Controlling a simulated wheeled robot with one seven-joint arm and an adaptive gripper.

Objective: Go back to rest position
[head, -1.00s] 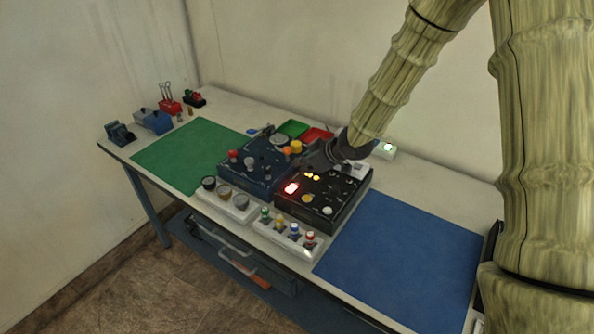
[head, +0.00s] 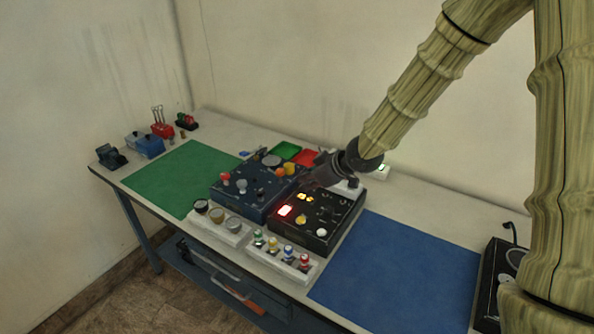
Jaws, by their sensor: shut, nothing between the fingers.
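My gripper (head: 318,178) is dark and hangs over the back part of the black panel box (head: 322,218), at the end of my arm that comes down from the upper right. Its fingers look shut and empty, though they are small and dark against the boxes. The black box carries a lit red light, small yellow lights, a yellow knob and a white knob. A dark blue panel box (head: 248,203) with several knobs stands beside it on the left. I cannot tell whether the fingers touch either box.
A green mat (head: 180,178) lies left and a blue mat (head: 395,270) right, both bare. In front of the boxes stand a tray of round knobs (head: 222,228) and a rack of coloured fittings (head: 282,256). Green (head: 286,150) and red bins (head: 306,157) stand behind. A black device (head: 490,285) stands far right.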

